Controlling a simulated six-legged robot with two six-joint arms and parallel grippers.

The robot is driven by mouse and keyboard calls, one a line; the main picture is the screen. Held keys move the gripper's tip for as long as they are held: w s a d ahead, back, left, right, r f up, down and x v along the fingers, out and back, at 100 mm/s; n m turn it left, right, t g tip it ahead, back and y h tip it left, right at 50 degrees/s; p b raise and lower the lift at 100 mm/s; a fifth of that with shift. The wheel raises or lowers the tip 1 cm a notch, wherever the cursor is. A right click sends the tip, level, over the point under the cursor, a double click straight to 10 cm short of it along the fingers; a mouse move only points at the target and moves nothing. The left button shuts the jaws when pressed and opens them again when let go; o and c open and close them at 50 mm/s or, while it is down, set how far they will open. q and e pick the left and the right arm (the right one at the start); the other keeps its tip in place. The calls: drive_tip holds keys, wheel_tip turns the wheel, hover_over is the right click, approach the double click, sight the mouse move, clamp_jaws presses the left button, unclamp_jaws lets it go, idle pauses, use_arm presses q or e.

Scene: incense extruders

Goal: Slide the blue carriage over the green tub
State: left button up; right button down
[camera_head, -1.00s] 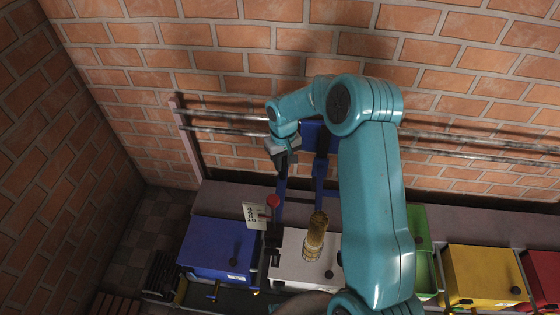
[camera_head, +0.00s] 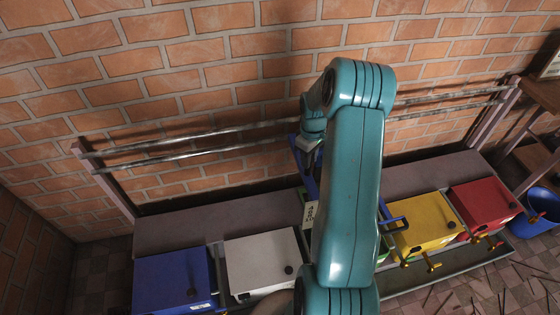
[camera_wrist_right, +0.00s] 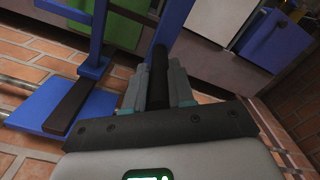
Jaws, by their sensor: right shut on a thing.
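The blue carriage (camera_head: 310,172) rides on the wall rails. My right arm hides most of it in the head view. A blue bar of it shows right of the arm, by the yellow tub. The green tub (camera_head: 386,247) sits between the white and yellow tubs, mostly behind the arm. The carriage appears level with it, but I cannot tell exact alignment. In the right wrist view my right gripper (camera_wrist_right: 158,92) is shut on a black handle (camera_wrist_right: 159,68) beside the carriage's blue plate (camera_wrist_right: 75,105) and post. The green tub (camera_wrist_right: 125,25) shows behind the post. My left gripper is out of view.
The blue tub (camera_head: 172,280) and white tub (camera_head: 262,262) stand left of the green one, the yellow tub (camera_head: 424,222) and red tub (camera_head: 482,205) right. Two metal rails (camera_head: 200,142) run along the brick wall. A blue bucket (camera_head: 540,212) stands at the far right.

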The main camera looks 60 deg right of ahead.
drive_tip(key=s+d, duration=0.4)
drive_tip(key=s, duration=0.1)
drive_tip(key=shift+d+r, duration=0.15)
drive_tip(key=shift+d, duration=0.05)
drive_tip(key=c, duration=1.1)
unclamp_jaws()
drive_tip(key=shift+o, duration=0.6)
drive_tip(key=shift+a, duration=0.1)
wheel_tip(320, 180, up, 16)
drive_tip(key=shift+r+p, duration=0.15)
drive_tip(key=shift+p, duration=0.25)
drive_tip(key=shift+a, duration=0.15)
